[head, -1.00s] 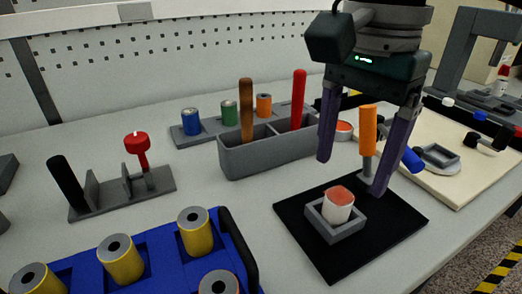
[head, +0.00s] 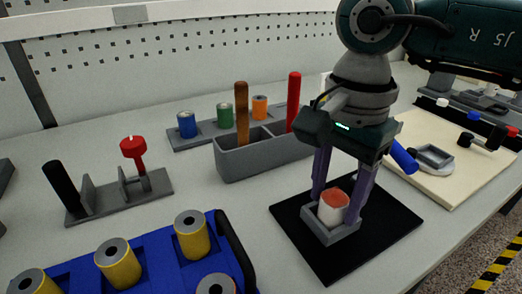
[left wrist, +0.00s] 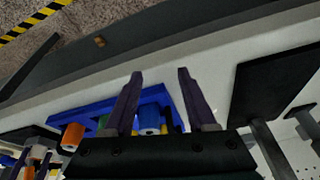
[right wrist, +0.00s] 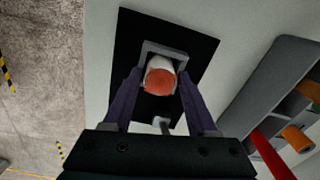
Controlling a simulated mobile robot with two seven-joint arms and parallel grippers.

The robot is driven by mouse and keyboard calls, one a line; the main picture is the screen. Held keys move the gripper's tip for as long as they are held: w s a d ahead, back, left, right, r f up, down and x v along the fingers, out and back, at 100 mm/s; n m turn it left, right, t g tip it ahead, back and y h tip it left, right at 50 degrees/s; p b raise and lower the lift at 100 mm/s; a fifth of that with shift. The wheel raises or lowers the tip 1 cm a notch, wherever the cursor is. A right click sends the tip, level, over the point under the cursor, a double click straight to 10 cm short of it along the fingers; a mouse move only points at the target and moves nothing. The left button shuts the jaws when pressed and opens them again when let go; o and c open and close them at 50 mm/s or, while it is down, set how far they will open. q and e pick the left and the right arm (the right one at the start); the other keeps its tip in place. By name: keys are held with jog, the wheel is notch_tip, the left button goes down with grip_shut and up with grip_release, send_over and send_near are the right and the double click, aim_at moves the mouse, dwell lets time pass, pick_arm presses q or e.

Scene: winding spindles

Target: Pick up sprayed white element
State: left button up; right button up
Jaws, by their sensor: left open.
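The white element (head: 333,206) is a small cylinder with a red-orange sprayed top. It stands in a square grey holder (head: 343,239) on a black board (head: 385,245). It also shows in the right wrist view (right wrist: 160,78). My right gripper (head: 337,199) points down with one finger on each side of the element. In the right wrist view (right wrist: 160,72) its fingers look spread, with narrow gaps beside the element. My left gripper (left wrist: 160,72) is open and empty in the left wrist view, with the blue rack (left wrist: 182,95) beyond it.
A grey bin (head: 235,165) with brown and red handles stands behind the board. The blue rack (head: 75,276) with yellow spools is at front left. A cream board (head: 450,190) with tools lies at right. Bare table lies between the rack and black board.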

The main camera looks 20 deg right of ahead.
grip_shut()
jog(key=shift+r, duration=0.1)
dwell(0.3)
